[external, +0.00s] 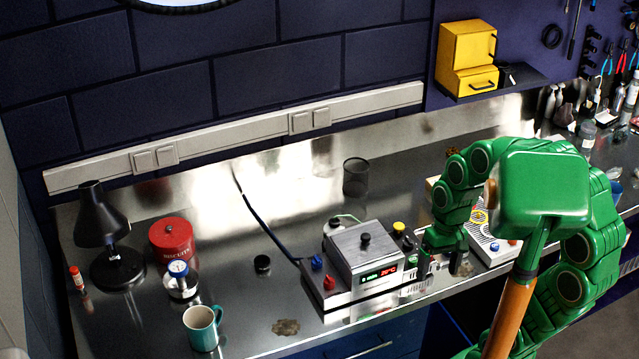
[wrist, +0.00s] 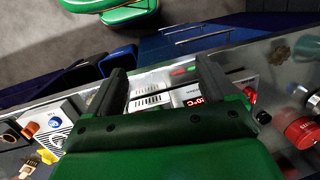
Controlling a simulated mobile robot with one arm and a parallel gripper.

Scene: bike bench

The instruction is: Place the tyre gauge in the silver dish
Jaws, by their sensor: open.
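My gripper (external: 440,264) is low over the bench, just right of the grey heater box with a red display. In the wrist view my gripper (wrist: 165,80) has its two dark fingers wide apart. A small red and green piece (wrist: 183,71) shows between them near the bench's front edge; it is too small to name. I cannot surely pick out the tyre gauge or the silver dish in either view. My arm and fingers hide part of the bench there.
The heater box (external: 365,262) stands close left of my gripper. A white unit (external: 488,246) is to its right. A mesh cup (external: 356,177) is behind.

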